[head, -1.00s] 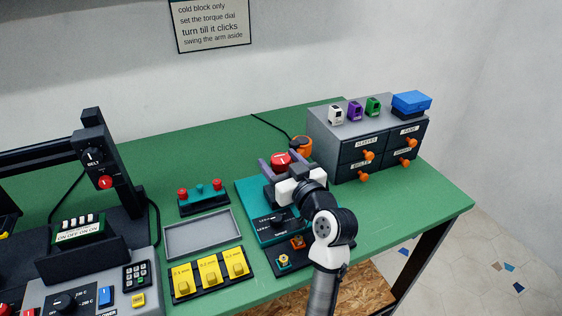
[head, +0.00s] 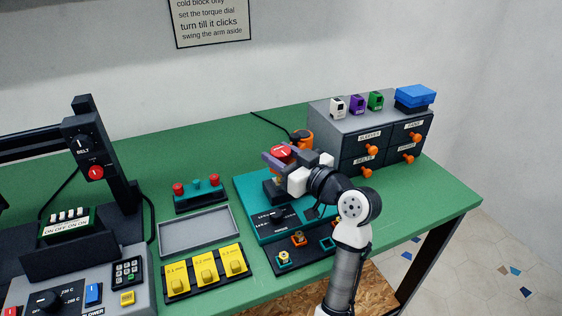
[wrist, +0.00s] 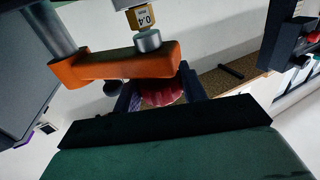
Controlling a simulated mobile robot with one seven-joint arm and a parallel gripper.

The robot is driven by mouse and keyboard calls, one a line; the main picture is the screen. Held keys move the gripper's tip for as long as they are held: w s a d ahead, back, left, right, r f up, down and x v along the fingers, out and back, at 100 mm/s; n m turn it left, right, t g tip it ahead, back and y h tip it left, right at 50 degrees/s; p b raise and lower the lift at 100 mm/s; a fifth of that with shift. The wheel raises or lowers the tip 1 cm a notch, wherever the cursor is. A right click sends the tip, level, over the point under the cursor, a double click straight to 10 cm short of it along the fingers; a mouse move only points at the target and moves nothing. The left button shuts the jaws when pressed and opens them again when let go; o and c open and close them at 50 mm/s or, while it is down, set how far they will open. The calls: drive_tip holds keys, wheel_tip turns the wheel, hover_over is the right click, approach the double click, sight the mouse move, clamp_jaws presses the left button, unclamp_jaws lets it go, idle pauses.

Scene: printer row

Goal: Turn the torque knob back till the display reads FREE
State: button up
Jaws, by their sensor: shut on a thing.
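The red torque knob (head: 281,152) has a white mark on its face and stands at the back of a teal station (head: 250,215). My gripper (head: 284,157) is shut on it, with one finger on either side. In the wrist view, the ribbed red knob (wrist: 162,95) sits between my dark fingers. An orange arm (wrist: 115,66) carrying a block marked 0.4 (wrist: 145,17) crosses in front of it there. A dark panel (head: 275,217) with small print lies on the station. I cannot read FREE or any other display value.
A grey drawer cabinet (head: 330,128) with orange knobs stands behind and right. A grey tray (head: 196,230), yellow gauge blocks (head: 205,270) and a small button box (head: 200,195) lie left. A dark tray (head: 285,268) with small nozzle blocks is in front. The right of the table is clear.

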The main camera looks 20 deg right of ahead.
drive_tip(key=o, duration=1)
drive_tip(key=shift+c, duration=0.2)
drive_tip(key=b+v, duration=0.3)
drive_tip(key=v, duration=1)
drive_tip(key=shift+s, duration=0.4)
drive_tip(key=shift+d, duration=0.15)
